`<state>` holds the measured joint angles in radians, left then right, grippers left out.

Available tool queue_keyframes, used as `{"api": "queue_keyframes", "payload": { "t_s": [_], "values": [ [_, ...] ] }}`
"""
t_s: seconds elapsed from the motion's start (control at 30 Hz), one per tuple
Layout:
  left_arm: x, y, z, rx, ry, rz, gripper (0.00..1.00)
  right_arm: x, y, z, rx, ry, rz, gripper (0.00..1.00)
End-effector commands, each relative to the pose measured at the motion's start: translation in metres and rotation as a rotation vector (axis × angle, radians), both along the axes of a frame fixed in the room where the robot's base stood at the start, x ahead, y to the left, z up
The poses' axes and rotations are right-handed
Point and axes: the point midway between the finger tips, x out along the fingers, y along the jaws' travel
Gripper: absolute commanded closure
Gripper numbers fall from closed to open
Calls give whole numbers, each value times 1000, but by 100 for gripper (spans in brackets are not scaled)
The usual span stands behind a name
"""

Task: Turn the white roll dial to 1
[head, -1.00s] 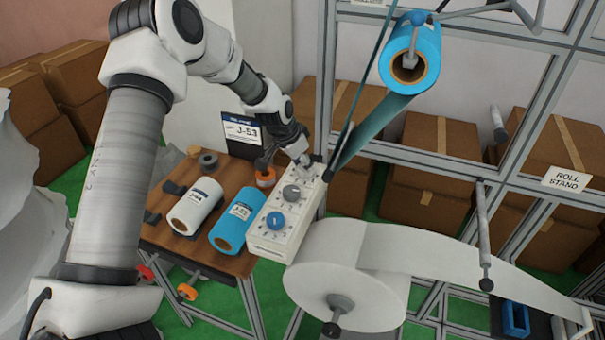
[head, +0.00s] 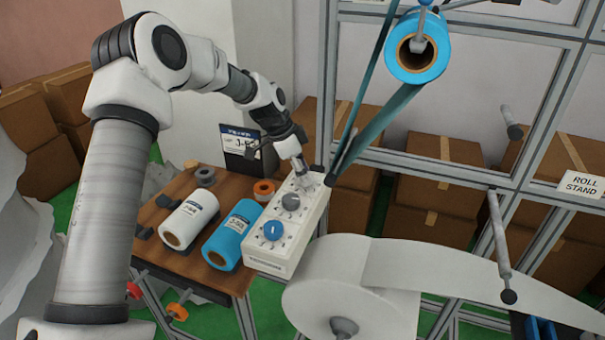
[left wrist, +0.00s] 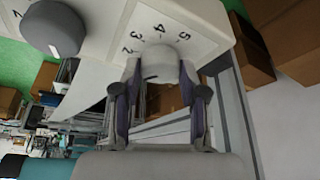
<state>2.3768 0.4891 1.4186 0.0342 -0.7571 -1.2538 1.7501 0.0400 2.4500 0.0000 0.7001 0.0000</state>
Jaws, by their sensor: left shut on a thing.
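The control box (head: 262,262) is a white panel with three dials in a row at the edge of the wooden bench. The blue dial (head: 273,230) is nearest, the grey dial (head: 290,202) is in the middle, and the white dial is at the far end. In the left wrist view the white dial (left wrist: 160,57) sits between my two fingers, with printed numbers 2, 3, 4 and 5 around it. Its pointer direction is unclear and the 1 is not visible there. My left gripper (head: 304,182) is shut on the white dial; it also shows in the left wrist view (left wrist: 160,74). My right gripper is out of view.
A white roll (head: 190,220) and a blue roll (head: 232,236) lie on the bench (head: 180,258) beside the box. A large white roll (head: 340,290) stands in front. A metal frame with a blue film roll (head: 405,65) rises behind at the right.

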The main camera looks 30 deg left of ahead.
Motion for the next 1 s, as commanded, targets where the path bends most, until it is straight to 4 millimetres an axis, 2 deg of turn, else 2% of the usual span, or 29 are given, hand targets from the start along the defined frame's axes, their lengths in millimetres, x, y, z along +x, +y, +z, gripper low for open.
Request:
{"api": "queue_keyframes", "payload": {
  "t_s": [0.03, 0.33, 0.37, 0.4, 0.43, 0.77, 0.87, 1.0],
  "values": [
    [-3, -2, -5, -3, 13, -6, 92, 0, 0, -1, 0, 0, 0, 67],
    [-3, -2, -6, -3, 14, -6, 92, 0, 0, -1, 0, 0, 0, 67],
    [-3, -2, -6, -3, 14, -6, 51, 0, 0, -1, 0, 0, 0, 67],
    [-3, -2, -5, -3, 13, -6, 37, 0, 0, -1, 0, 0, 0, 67],
    [-3, -2, -5, -3, 12, -6, 33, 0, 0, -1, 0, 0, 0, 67],
    [-2, 0, 0, -1, 5, -3, 33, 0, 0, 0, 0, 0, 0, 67],
    [-3, 3, 12, -2, 1, -2, 33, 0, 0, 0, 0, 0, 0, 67],
    [-11, 12, 42, -2, -1, -3, 33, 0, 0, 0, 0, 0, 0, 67]
  ]
}}
